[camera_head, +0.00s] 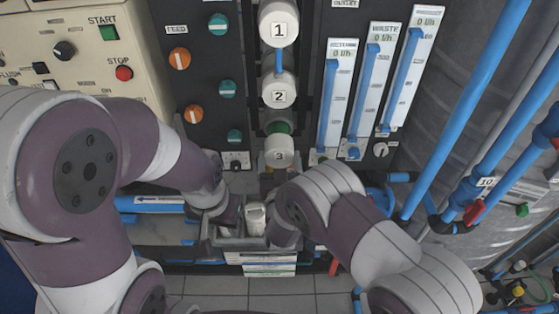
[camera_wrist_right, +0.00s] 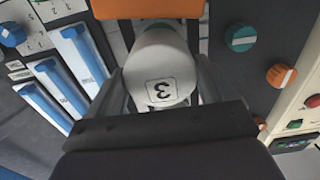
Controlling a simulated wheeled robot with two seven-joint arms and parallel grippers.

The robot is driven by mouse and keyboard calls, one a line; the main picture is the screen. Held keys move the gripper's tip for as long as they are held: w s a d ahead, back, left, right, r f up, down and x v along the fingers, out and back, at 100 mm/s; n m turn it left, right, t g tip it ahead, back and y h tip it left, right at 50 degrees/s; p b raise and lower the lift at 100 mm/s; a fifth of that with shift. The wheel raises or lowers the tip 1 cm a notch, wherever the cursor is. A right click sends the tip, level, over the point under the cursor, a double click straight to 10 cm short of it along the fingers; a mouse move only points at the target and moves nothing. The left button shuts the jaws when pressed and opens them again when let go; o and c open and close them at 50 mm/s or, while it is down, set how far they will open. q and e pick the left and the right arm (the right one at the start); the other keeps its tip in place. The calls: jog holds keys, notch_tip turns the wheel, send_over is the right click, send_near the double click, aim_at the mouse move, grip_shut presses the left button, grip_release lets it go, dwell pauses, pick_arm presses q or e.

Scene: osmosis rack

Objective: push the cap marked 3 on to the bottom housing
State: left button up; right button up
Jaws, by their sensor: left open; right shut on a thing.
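The white cap marked 3 (camera_head: 279,152) is at the lower end of the column of white caps in the head view. My right gripper (camera_head: 272,170) is shut on this cap; in the right wrist view the cap (camera_wrist_right: 162,65) sits between the fingers, its 3 upside down. A green part (camera_head: 279,128) shows just above the cap in the head view. The bottom housing is mostly hidden behind the cap, and I cannot tell whether they touch. My left gripper (camera_head: 232,222) is open, low and left of the cap, partly hidden.
Caps marked 1 (camera_head: 278,25) and 2 (camera_head: 278,92) sit above. Flow meters (camera_head: 338,95) stand to the right, with orange and teal knobs (camera_head: 179,60) to the left. Blue pipes (camera_head: 455,120) run at the right.

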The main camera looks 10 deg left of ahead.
jog(key=shift+w, duration=0.15)
jog(key=shift+w+a+b, duration=0.2)
jog(key=shift+w+b, duration=0.4)
jog(key=shift+w, duration=0.3)
jog(key=shift+w+a+b, duration=0.15)
jog(key=shift+w+b, duration=0.4)
jog(key=shift+w, duration=0.3)
jog(key=shift+w+a+b, duration=0.15)
jog(key=shift+w+b, duration=0.4)
jog(key=shift+b, duration=0.05)
dwell(0.6)
jog(key=o, duration=0.9)
